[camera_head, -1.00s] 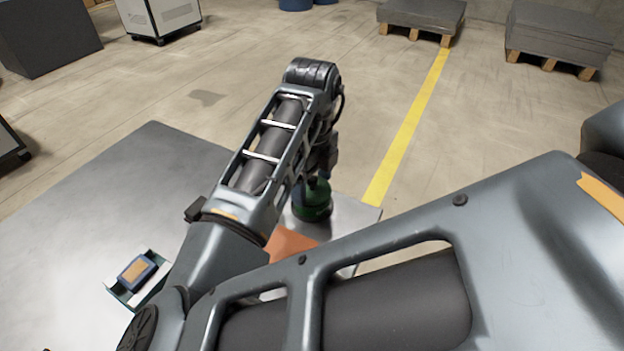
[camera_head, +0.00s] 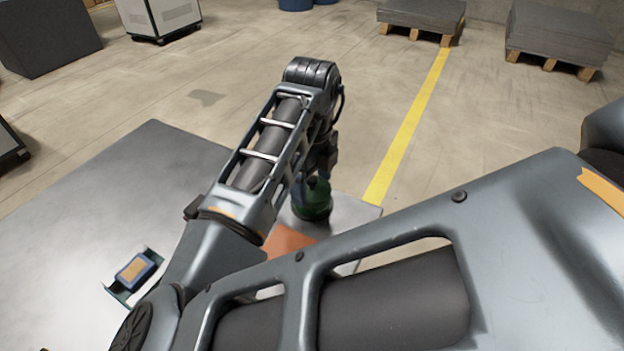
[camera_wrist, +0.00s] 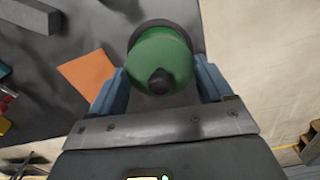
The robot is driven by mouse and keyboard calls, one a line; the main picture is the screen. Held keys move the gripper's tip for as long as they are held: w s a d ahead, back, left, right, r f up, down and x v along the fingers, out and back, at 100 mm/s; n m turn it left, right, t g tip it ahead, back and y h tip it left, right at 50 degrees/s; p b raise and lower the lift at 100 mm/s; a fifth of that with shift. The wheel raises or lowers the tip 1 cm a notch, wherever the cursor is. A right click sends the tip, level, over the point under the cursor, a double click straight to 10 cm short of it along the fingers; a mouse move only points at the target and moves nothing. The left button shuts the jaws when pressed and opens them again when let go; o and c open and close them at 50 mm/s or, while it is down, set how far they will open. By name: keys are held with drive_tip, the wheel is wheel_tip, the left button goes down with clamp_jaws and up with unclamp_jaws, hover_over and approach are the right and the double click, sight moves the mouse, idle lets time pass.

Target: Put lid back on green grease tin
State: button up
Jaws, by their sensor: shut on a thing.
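The green lid (camera_wrist: 165,55) with a black knob (camera_wrist: 160,82) sits between the blue fingers of my gripper (camera_wrist: 161,68) in the wrist view. My gripper is shut on the lid. A dark band shows past the lid's far edge. In the head view the green tin (camera_head: 312,204) stands near the table's far right corner, below my wrist. The lid is over it or on it; I cannot tell whether it is seated. My arm hides part of the tin and the gripper there.
The grey table (camera_head: 150,180) is mostly bare on the left. An orange mat (camera_head: 287,242) lies beside the tin, and it shows in the wrist view (camera_wrist: 87,75). A small tray (camera_head: 117,292) holds a blue and orange box (camera_head: 136,269) at the lower left.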

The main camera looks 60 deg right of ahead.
drive_tip(key=o, duration=0.9)
drive_tip(key=shift+r+p, duration=2.55)
drive_tip(key=shift+r, duration=1)
clamp_jaws()
drive_tip(key=shift+f, duration=0.3)
